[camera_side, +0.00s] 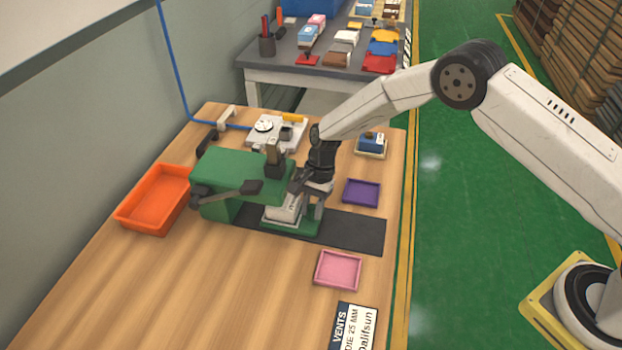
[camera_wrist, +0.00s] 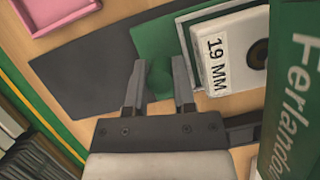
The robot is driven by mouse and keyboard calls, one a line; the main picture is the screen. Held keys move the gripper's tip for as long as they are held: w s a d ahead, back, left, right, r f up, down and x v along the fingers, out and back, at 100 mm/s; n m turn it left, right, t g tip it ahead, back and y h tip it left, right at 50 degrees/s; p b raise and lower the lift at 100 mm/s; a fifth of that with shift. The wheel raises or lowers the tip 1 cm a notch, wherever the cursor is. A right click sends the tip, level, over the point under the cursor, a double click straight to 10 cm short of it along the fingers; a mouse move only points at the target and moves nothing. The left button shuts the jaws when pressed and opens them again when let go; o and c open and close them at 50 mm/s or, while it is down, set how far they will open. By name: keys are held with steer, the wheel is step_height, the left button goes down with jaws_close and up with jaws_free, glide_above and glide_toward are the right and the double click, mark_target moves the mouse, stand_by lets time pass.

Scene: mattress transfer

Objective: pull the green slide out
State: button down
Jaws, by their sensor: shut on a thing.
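The green slide (camera_side: 305,226) is a flat plate at the foot of the green machine (camera_side: 225,172), partly out over a dark strip (camera_side: 355,232). A pale block (camera_side: 283,208) sits on it. In the wrist view the slide (camera_wrist: 155,38) carries this block (camera_wrist: 232,48), labelled "19 MM", with a dark round hole. My gripper (camera_side: 318,200) points down at the slide's outer end. In the wrist view my gripper's fingers (camera_wrist: 160,88) stand on either side of a green knob (camera_wrist: 160,76) on the slide and are shut on it. The side view partly hides this grip.
An orange tray (camera_side: 157,200) lies left of the machine. A purple tray (camera_side: 361,192) and a pink tray (camera_side: 338,271) lie to the right and front. A blue block (camera_side: 371,142) stands at the table's right edge. The front tabletop is mostly clear.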

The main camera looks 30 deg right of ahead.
steer(key=s+d, duration=0.9)
steer(key=shift+d, duration=0.1)
stand_by(0.4)
steer(key=c, duration=0.7)
jaws_free()
steer(key=shift+d, duration=0.1)
steer(key=shift+c, duration=0.2)
steer(key=shift+r, duration=0.15)
steer(key=shift+w+r, duration=0.15)
steer(key=shift+r, duration=0.35)
steer(key=v, duration=0.6)
steer(key=shift+d+r, duration=0.2)
steer(key=shift+d, duration=0.05)
